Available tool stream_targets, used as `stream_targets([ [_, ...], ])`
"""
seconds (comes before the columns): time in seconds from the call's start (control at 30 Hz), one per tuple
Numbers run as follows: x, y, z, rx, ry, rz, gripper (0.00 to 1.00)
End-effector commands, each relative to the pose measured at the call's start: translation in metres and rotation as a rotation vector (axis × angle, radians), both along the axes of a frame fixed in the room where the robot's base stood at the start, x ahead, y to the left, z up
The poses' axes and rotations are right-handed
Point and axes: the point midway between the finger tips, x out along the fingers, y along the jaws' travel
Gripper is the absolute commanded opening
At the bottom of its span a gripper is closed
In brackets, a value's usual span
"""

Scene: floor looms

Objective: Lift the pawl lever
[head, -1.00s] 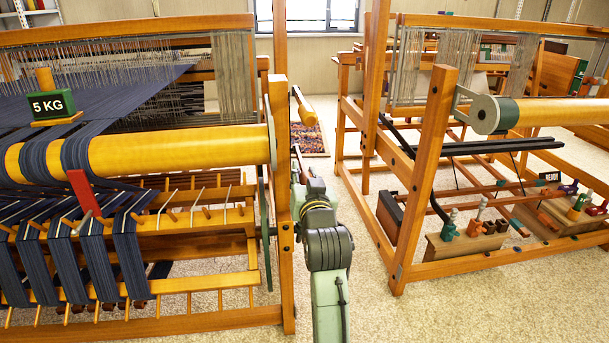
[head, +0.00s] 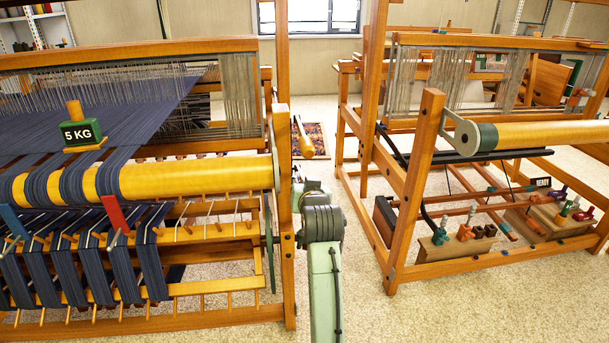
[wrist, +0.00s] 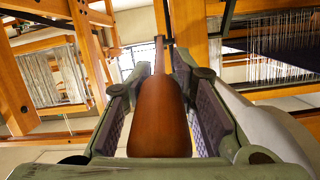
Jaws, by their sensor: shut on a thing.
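In the wrist view, a brown wooden handle (wrist: 161,112) with a narrow dark neck lies between the two padded fingers of my gripper (wrist: 160,95). My gripper is shut on this handle. In the head view, my gripper is mostly hidden behind my own grey-green wrist, beside the right end post of the left loom. The pawl lever's pivot and any teeth are hidden.
The left loom (head: 281,215) carries dark blue cloth and a 5 KG weight (head: 83,133). The right loom (head: 412,195) stands across a carpeted gap, with wooden blocks and small coloured pegs low inside.

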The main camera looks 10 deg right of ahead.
Motion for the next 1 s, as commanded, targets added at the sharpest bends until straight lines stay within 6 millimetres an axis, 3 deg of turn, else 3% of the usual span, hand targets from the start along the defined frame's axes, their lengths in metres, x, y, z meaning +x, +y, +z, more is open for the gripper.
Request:
stream_targets([
  [0.03, 0.0007, 0.0007, 0.0158, -0.001, 0.015, 0.001, 0.00],
  [0.13, 0.0024, 0.0005, 0.0199, -0.002, 0.056, 0.001, 0.00],
  [0.7, 0.0039, -0.0001, 0.0195, -0.003, 0.109, -0.001, 0.00],
  [0.73, 0.0039, -0.0001, 0.0195, -0.003, 0.109, -0.001, 0.25],
  [1.0, 0.0040, 0.0000, 0.0174, -0.003, 0.114, 0.000, 0.43],
])
